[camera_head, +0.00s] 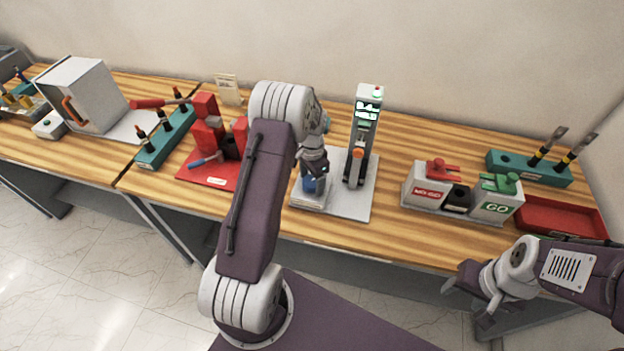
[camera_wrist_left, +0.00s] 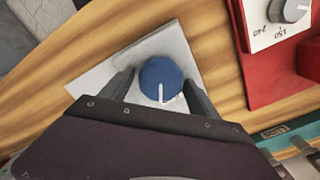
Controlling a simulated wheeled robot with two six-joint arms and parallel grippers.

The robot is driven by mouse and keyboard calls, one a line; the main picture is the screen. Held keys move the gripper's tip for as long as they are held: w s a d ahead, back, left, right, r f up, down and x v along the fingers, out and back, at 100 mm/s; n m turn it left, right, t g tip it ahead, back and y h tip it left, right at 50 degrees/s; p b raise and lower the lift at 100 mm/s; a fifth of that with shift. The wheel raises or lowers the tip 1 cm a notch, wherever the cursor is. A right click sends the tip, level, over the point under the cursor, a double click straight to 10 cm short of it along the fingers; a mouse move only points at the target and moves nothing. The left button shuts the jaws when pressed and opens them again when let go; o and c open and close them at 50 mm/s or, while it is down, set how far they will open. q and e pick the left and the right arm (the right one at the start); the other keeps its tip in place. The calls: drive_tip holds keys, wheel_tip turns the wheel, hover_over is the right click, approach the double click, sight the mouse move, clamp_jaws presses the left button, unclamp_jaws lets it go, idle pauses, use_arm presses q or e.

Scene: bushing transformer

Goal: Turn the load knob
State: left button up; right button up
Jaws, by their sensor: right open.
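The blue load knob (camera_wrist_left: 160,80) sits on a pale grey plate (camera_wrist_left: 92,75) in the left wrist view, its white pointer line running toward the bottom of the picture. In the head view the blue knob part (camera_head: 313,184) is partly hidden under my left gripper (camera_head: 314,168). The left fingers (camera_wrist_left: 158,85) stand on either side of the knob; whether they press on it I cannot tell. A grey tower with a lit display (camera_head: 367,110) stands on the same base plate (camera_head: 352,205). My right gripper (camera_head: 470,292) is open and empty, in front of the table.
A red fixture (camera_head: 207,135) with levers stands left of the base plate. A block with a red and a green clamp (camera_head: 430,190), a teal tool rack (camera_head: 515,168) and a red tray (camera_head: 560,217) lie to the right. Some table (camera_head: 405,145) behind is clear.

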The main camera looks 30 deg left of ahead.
use_arm(q)
drive_tip(key=c, duration=1)
drive_tip(key=n, duration=0.5)
drive_tip(key=shift+a, duration=0.1)
drive_tip(key=n, duration=1)
drive_tip(key=shift+s+n, duration=0.1)
drive_tip(key=shift+n, duration=0.3)
drive_tip(key=n, duration=0.4)
drive_tip(key=shift+n, duration=0.4)
